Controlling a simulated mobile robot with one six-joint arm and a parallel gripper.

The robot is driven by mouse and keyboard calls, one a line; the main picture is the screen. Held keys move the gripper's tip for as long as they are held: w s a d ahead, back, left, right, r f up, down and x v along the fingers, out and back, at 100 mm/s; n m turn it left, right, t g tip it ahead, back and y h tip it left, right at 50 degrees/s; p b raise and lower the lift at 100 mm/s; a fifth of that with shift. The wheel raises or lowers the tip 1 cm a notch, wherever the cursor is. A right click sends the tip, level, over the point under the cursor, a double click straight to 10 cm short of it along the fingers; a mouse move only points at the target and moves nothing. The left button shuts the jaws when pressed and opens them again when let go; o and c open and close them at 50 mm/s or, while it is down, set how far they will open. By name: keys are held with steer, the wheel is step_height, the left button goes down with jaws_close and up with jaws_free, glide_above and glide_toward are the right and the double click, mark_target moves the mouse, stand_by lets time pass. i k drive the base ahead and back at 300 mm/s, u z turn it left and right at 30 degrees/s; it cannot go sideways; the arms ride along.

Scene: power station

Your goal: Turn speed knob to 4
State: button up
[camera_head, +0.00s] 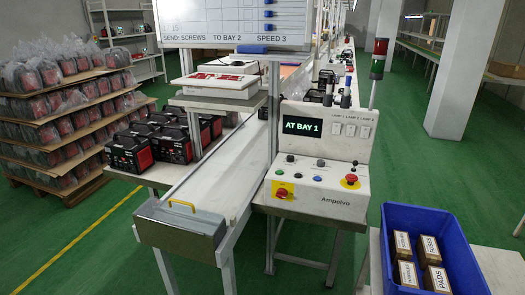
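A white control box (320,200) marked "Ampelvo" stands at the end of the conveyor, right of centre. Its dark display (303,126) reads "AT BAY 1". My gripper is not in view.
The box also has a red mushroom button (351,180) and a red-and-yellow switch (283,192). A whiteboard (235,22) reads "SEND: SCREWS TO BAY 2 SPEED 3". A blue crate (455,243) with several small boxes stands front right.

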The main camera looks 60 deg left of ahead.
mark_target(290, 159)
steer(key=z, duration=0.25)
steer(key=k, duration=0.2)
steer(key=u, duration=1.8)
steer(key=k, duration=0.2)
steer(key=u, duration=1.35)
steer(key=k, duration=0.65)
steer(key=z, duration=0.45)
steer(key=i, duration=1.2)
steer(key=z, duration=0.05)
